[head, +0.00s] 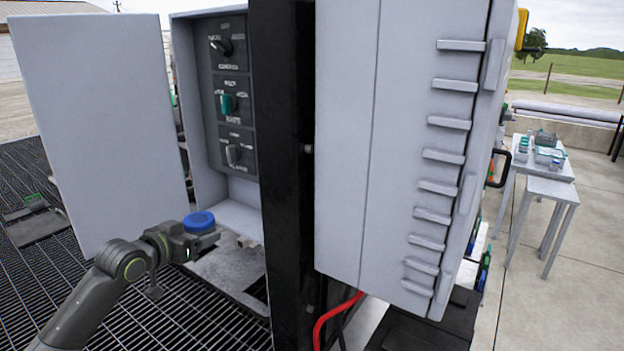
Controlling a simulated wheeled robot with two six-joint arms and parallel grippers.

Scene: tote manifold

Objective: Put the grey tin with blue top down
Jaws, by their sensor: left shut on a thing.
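The grey tin with a blue top (199,222) is at the lower left of the head view, at the end of my left arm. My left gripper (196,238) is shut on it. The blue top faces up and the tin looks upright; most of its grey body is hidden by the gripper. It is in front of the lower edge of an open grey cabinet (240,216). A grey plate (222,272) shows below and beyond the gripper. I cannot tell whether the tin touches any surface. My right gripper is not in view.
The cabinet's open door (100,120) stands left of the gripper, and a black post (285,150) stands to the right. A large grey vented enclosure (400,130) fills the middle. Dark floor grating (215,325) lies below. Tables with small items (545,165) stand far right.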

